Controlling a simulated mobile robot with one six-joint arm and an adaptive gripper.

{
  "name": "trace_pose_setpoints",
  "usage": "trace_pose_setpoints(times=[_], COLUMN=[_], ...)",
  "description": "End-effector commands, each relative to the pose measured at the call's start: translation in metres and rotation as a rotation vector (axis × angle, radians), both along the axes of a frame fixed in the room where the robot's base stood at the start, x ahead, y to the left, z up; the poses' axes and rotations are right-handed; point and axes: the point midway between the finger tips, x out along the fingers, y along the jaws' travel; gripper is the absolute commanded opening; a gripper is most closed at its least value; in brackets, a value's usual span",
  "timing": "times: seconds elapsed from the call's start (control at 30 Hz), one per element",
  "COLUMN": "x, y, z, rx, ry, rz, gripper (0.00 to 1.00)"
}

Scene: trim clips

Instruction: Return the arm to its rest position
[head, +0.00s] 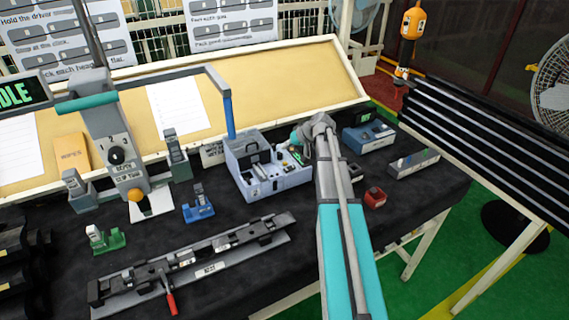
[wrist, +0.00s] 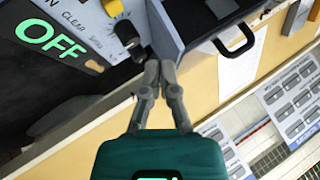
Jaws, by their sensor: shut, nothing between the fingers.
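My arm reaches from the bottom of the head view over the black-topped bench (head: 330,222). Its end is above the bench, beside the right side of a grey-blue case (head: 262,183). My gripper is largely hidden behind the arm's wrist in the head view. In the wrist view my gripper (wrist: 160,68) has its two fingers together, with nothing between them.
A rail fixture with a red handle (head: 200,258) lies along the front of the bench. A blue clip block (head: 198,207), a green one (head: 106,238) and a red box (head: 375,197) stand near. A lever press (head: 115,150) stands at left. A black slatted rack (head: 480,130) is at right.

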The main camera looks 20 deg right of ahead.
Motion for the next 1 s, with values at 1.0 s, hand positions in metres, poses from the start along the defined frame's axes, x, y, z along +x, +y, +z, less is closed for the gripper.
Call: trace_pose_setpoints(times=[1.0], x=[-0.11], y=[0.148], z=[-0.039], rx=[-0.189], ry=[0.317], rz=[0.122], gripper=[0.0])
